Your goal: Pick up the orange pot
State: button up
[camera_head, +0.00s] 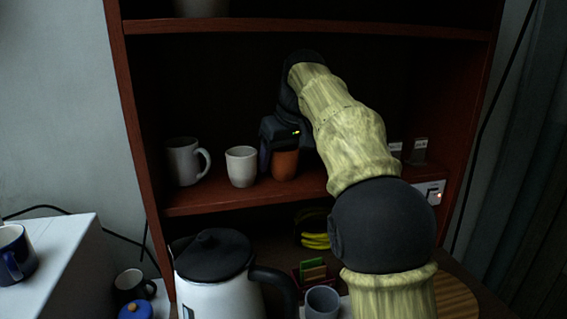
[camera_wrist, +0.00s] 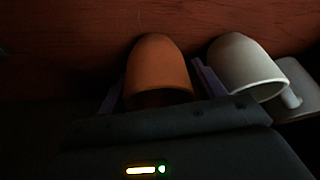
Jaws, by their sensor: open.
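The orange pot (camera_head: 285,166) stands on the middle shelf, right of a white cup (camera_head: 241,166). My gripper (camera_head: 279,157) reaches into the shelf and is open at the pot, with one finger in the narrow gap between pot and white cup. In the wrist view the orange pot (camera_wrist: 158,70) sits between the two spread fingers of my gripper (camera_wrist: 156,90). I cannot tell whether either finger touches it. The white cup (camera_wrist: 240,66) is just outside the right finger there. The arm hides the shelf right of the pot in the head view.
A white mug (camera_head: 184,161) stands further left on the shelf (camera_head: 225,201). Small cards (camera_head: 419,150) stand at the right. The upper shelf board (camera_head: 400,30) is above my arm. A kettle (camera_head: 213,270) and a grey cup (camera_head: 322,301) stand below in front.

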dwell(0.5)
jog(key=c, duration=0.8)
jog(key=shift+r, duration=0.15)
